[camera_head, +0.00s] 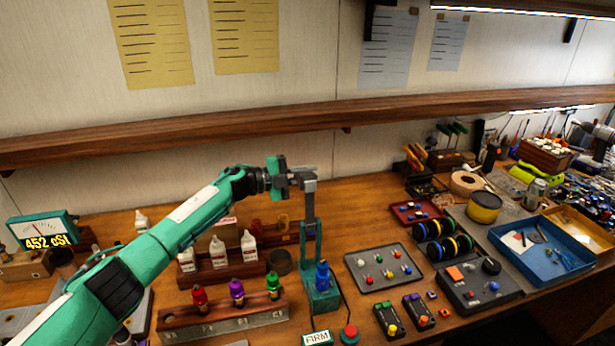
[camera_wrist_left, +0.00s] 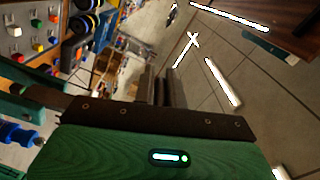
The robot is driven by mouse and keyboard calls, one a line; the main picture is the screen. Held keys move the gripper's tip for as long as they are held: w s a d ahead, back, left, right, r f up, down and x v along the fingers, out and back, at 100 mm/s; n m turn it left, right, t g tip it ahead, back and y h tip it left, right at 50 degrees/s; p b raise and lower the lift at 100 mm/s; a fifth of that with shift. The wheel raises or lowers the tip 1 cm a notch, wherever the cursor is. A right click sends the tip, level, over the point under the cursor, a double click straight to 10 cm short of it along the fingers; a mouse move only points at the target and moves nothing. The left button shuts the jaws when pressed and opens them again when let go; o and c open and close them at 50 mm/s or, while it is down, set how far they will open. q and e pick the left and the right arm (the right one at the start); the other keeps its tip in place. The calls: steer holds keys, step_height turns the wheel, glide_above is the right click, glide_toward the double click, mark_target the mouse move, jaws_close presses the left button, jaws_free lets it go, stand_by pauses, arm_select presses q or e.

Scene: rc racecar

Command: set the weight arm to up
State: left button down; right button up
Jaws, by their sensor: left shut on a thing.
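The weight arm (camera_head: 309,208) is a grey bar with a blocky grey head, standing roughly upright on a green stand (camera_head: 318,290) in the head view. A blue knob-like part (camera_head: 322,274) is at the foot of the stand. My left gripper (camera_head: 301,180) comes in from the left at the top of the bar and is shut on the weight arm's head. The fingers hide part of it. In the wrist view the dark fingers (camera_wrist_left: 162,86) show close together, and what lies between them is not clear. My right gripper is not seen.
Red, purple and green bottles (camera_head: 237,290) stand in a wooden rack, with white bottles (camera_head: 218,250) behind. A grey knob tray (camera_head: 385,284) and a black control box (camera_head: 470,290) lie to the right. A wooden shelf (camera_head: 230,128) runs above the bench.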

arm_select(q)
steer(key=shift+r, duration=0.1)
steer(key=c, duration=1.5)
jaws_free()
steer(key=shift+a, duration=0.1)
steer(key=b+v, duration=0.4)
steer(key=v, duration=0.9)
steer(key=shift+a+b, duration=0.3)
steer(key=shift+b, duration=0.1)
